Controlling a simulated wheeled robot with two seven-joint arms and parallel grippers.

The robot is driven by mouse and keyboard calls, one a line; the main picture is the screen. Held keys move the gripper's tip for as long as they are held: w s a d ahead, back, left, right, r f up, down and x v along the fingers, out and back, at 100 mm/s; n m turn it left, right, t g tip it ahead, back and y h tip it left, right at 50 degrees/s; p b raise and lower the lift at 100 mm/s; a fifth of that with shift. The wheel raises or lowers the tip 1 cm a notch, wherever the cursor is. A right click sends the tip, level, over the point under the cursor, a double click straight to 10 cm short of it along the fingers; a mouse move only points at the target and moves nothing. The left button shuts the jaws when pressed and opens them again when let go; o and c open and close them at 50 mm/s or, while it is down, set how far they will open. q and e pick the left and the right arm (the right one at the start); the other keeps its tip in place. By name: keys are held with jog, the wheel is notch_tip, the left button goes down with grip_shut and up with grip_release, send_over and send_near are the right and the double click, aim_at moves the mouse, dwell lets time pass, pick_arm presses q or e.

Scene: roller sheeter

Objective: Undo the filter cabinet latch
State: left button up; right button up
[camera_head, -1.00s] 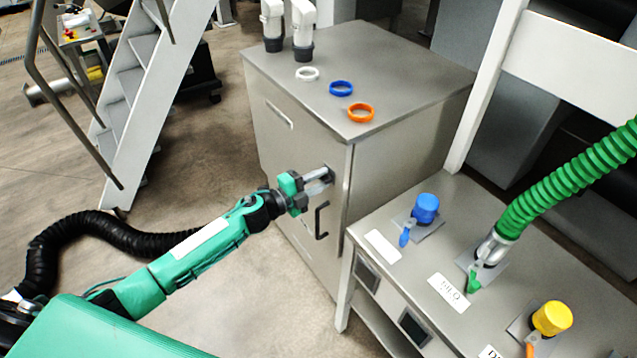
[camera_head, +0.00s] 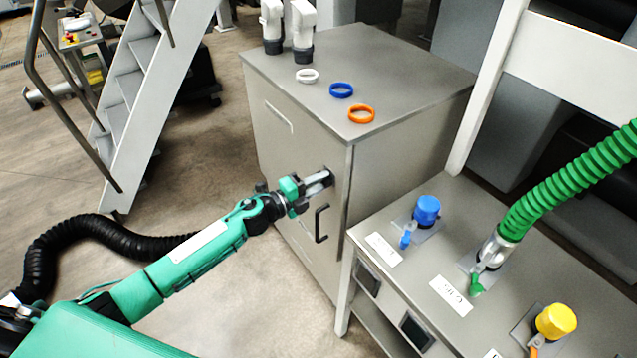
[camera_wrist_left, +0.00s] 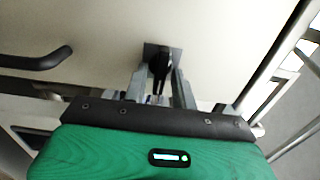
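The filter cabinet (camera_head: 295,170) is a grey metal box with a dark handle (camera_head: 322,223) on its front. Its latch, a small black lever on a dark square plate, is at the upper right of that front, mostly hidden by my gripper in the head view. The left wrist view shows the latch (camera_wrist_left: 160,65) between my two grey fingers. My left gripper (camera_head: 320,182) reaches the cabinet front above the handle; its fingers (camera_wrist_left: 160,88) appear closed on the latch's sides. The cabinet door looks shut. My right gripper is not in view.
White, blue and orange rings (camera_head: 361,113) and white fittings (camera_head: 303,30) are on the cabinet top. To the right stands a bench with a blue cap (camera_head: 427,209), a yellow cap (camera_head: 556,320) and a green hose (camera_head: 570,180). Metal stairs (camera_head: 135,90) stand at the left.

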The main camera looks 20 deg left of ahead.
pick_arm(q)
jog(key=shift+o, duration=0.5)
